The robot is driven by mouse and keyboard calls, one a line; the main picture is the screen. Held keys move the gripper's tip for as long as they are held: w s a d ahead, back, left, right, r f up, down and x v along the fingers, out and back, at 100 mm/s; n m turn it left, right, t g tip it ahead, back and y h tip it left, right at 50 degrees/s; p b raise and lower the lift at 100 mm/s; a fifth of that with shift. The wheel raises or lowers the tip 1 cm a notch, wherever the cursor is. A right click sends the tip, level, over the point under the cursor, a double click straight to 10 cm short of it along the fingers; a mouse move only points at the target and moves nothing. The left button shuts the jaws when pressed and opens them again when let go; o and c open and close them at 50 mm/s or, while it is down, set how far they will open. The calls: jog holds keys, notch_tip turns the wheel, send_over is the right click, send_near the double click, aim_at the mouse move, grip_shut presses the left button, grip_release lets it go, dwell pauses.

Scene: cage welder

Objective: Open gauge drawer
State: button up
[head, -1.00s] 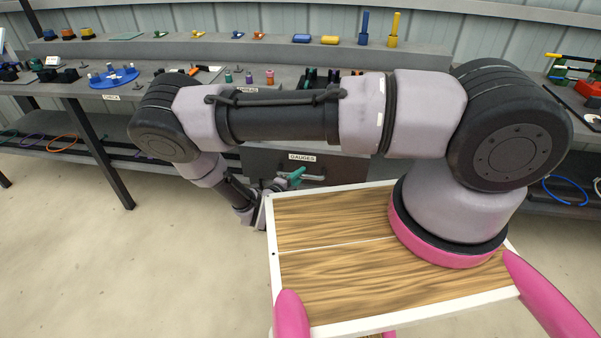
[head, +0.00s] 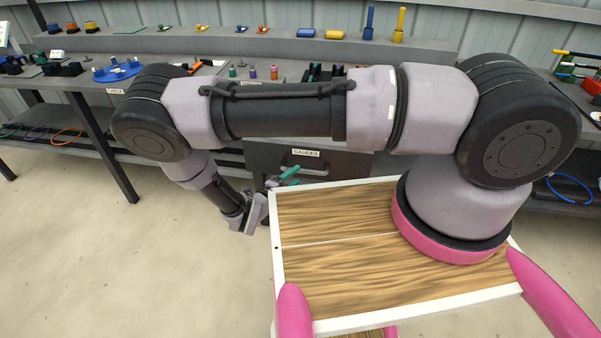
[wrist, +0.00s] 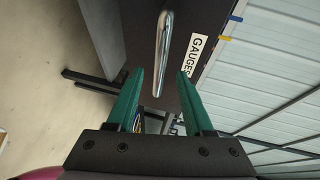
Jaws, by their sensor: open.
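The gauge drawer (head: 340,163) is a dark grey front under the bench, with a white GAUGES label (head: 306,153). It looks shut, though my arm and base top hide part of it. In the wrist view the silver bar handle (wrist: 163,48) runs lengthwise beside the GAUGES label (wrist: 196,56). My gripper (wrist: 156,85) has green fingers and is open and empty. Its fingertips point at the drawer front, with the near end of the handle between them in the picture; I cannot tell the exact gap. In the head view my gripper (head: 289,175) is just below the label.
The bench (head: 200,82) above the drawer holds small coloured parts, including a blue disc (head: 117,71). A raised shelf (head: 215,44) runs behind it. A bench leg (head: 105,150) stands left of my arm. The floor (head: 110,260) at the left is clear.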

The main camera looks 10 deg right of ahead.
jog(key=v, duration=0.5)
jog(key=shift+s+a, duration=0.1)
jog(key=shift+s, duration=0.05)
jog(key=shift+r, duration=0.1)
jog(key=w+d+r+m+g+y, duration=0.1)
jog(key=d+r+m+g, duration=0.25)
jog(key=r+m, duration=0.6)
jog(key=w+d+r+m+g+y, duration=0.15)
jog(key=r+m+g, duration=0.35)
jog(key=r+m, duration=0.5)
jog(key=w+d+r+m+g+y, duration=0.1)
jog(key=d+r+m+g+y, duration=0.2)
jog(key=r+m, duration=0.65)
jog(key=s+d+r+m+t+y, duration=0.2)
jog(key=s+d+r+m, duration=0.2)
jog(key=r+m, duration=0.3)
jog(key=s+d+r+m+t+y, duration=0.2)
jog(key=s+d+r+m, duration=0.2)
jog(key=r+m, duration=0.3)
jog(key=s+d+r+m+t+y, duration=0.2)
jog(key=r+m, duration=0.6)
jog(key=r, duration=0.5)
jog(key=s+d+y, duration=0.1)
jog(key=s+d, duration=0.1)
jog(key=s, duration=0.1)
jog(key=shift+d+r+t, duration=0.3)
jog(key=shift+t, duration=0.05)
